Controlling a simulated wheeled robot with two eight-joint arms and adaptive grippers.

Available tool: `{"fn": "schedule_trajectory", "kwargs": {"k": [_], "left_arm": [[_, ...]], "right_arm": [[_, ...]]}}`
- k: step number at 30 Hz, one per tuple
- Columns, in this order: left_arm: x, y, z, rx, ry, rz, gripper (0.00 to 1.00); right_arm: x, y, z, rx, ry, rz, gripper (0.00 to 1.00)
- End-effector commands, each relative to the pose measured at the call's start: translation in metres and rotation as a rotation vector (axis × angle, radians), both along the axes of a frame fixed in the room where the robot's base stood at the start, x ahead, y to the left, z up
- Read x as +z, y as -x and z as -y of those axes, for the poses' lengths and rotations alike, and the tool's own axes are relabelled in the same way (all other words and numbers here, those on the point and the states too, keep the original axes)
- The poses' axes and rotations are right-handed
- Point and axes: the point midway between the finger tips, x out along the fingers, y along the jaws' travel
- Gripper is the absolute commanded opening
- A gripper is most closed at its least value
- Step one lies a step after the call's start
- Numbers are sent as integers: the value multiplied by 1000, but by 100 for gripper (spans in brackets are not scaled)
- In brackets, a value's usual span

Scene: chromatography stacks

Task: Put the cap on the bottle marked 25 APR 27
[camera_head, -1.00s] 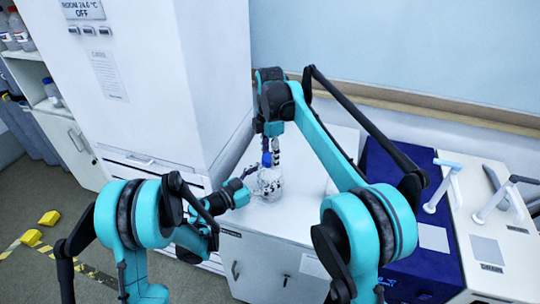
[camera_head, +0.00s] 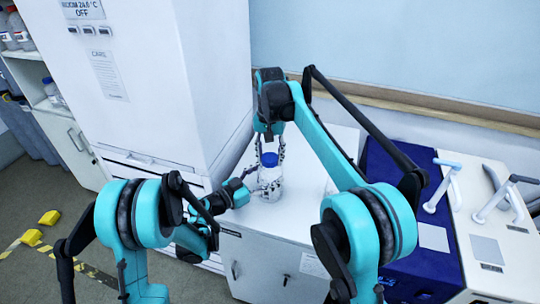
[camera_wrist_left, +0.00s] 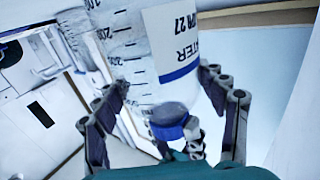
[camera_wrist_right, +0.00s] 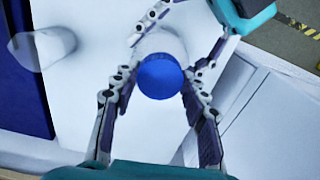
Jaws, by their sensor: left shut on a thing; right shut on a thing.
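A clear bottle (camera_head: 270,184) with a white label stands upright on the white worktop. In the left wrist view the bottle (camera_wrist_left: 130,55) appears inverted, its label partly legible as "APR 27". My left gripper (camera_wrist_left: 165,82) is shut around the bottle's body from the side. The blue cap (camera_wrist_right: 160,76) sits on the bottle's mouth; I cannot tell how tightly it is seated. My right gripper (camera_wrist_right: 163,78) points down from above, with its fingers on both sides of the cap, shut on it. The cap (camera_wrist_left: 169,114) also shows in the left wrist view.
A tall white cabinet (camera_head: 130,90) stands left of the worktop (camera_head: 310,170). A blue device (camera_head: 420,255) and a pale device with pipette-like tools (camera_head: 490,235) are at the right. A clear piece of glassware (camera_wrist_right: 45,47) stands apart from the bottle.

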Motion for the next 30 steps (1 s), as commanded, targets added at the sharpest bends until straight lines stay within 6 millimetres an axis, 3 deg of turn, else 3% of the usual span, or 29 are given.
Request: {"fn": "schedule_trajectory", "kwargs": {"k": [6,10,11,13,14,24,30], "left_arm": [[0,1,0,-2,1,1,0],[0,1,0,-2,1,1,0],[0,1,0,-2,1,1,0],[0,1,0,-2,1,1,0],[0,1,0,-2,1,1,0],[0,0,0,-1,1,1,0],[0,0,0,0,1,1,0]], "right_arm": [[-1,-1,0,-412,0,2,9],[-1,-1,0,-398,0,2,9],[-1,-1,0,-398,0,2,46],[-1,-1,0,-397,0,2,64],[-1,-1,0,-397,0,2,68],[2,0,0,-395,0,1,68],[28,0,0,-395,1,1,68]]}}
